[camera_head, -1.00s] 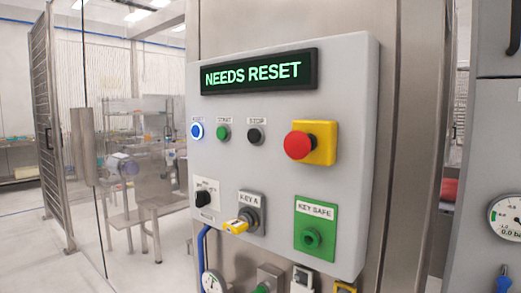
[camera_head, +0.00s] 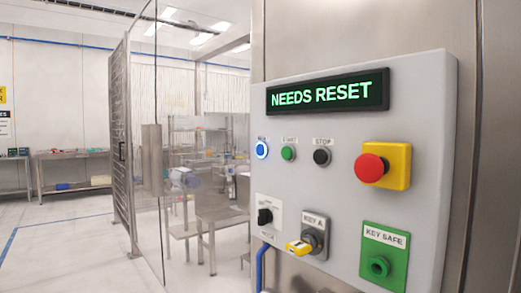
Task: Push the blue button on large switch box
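The large switch box (camera_head: 345,134) is a light grey panel on a steel column in the right half of the view. The blue button (camera_head: 262,149) glows with a lit ring near the box's left edge, under the display (camera_head: 328,93), which reads NEEDS RESET in green. To its right are a green start button (camera_head: 288,153) and a black stop button (camera_head: 322,156). My gripper is not in view.
A red emergency button on a yellow block (camera_head: 383,166) sticks out at the right. Below are a black selector knob (camera_head: 265,216), a yellow key (camera_head: 299,247) and a green key-safe plate (camera_head: 384,256). A clear partition and open floor (camera_head: 60,245) lie to the left.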

